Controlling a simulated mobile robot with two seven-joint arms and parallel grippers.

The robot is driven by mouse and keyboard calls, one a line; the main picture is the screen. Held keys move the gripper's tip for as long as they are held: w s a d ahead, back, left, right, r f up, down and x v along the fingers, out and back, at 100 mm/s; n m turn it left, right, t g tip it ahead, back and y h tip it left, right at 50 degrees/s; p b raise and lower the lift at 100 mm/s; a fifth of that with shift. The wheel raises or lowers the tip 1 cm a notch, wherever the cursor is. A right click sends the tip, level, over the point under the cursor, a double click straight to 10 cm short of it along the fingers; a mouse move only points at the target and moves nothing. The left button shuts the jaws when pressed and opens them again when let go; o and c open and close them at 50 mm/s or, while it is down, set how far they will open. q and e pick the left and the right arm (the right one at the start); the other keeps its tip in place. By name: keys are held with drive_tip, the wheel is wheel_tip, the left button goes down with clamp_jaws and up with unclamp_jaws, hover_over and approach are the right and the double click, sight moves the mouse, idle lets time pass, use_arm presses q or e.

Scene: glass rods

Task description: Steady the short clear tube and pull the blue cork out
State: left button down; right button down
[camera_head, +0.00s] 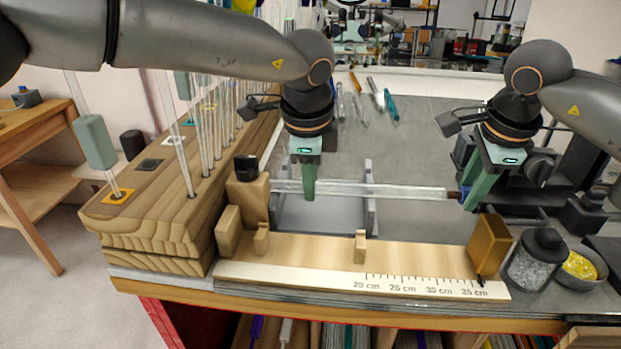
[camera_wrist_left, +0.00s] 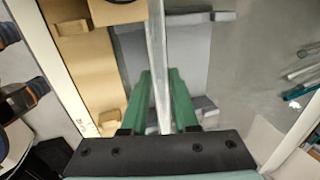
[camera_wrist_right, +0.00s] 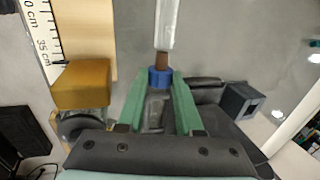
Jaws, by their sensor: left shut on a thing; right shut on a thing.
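The short clear tube (camera_head: 390,191) lies level above the grey tabletop, over a grey cradle (camera_head: 371,215). My left gripper (camera_head: 309,193) is shut on the tube left of its middle; in the left wrist view the tube (camera_wrist_left: 156,45) runs between the green fingers. At the tube's right end is the cork, with a brown plug (camera_wrist_right: 162,60) and a blue head (camera_wrist_right: 160,78). My right gripper (camera_head: 467,201) is shut on the blue head. Part of the brown plug shows outside the tube's end; whether its tip is still inside is unclear.
A wooden measuring bed with a ruler (camera_head: 400,285) and end blocks lies in front of the tube. A wooden rack (camera_head: 160,215) with several upright glass rods stands left. A jar (camera_head: 535,262) and a bowl of yellow bits (camera_head: 583,268) stand right. Tools lie at the back.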

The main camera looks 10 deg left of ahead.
drive_tip(key=shift+d, duration=0.7)
idle(0.9)
drive_tip(key=shift+w+d, duration=0.1)
drive_tip(key=shift+d, duration=1.9)
drive_tip(key=shift+r, duration=0.15)
wheel_tip(320, 180, up, 8)
use_arm(q)
drive_tip(key=c, duration=0.6)
unclamp_jaws()
drive_tip(key=v, duration=1.2)
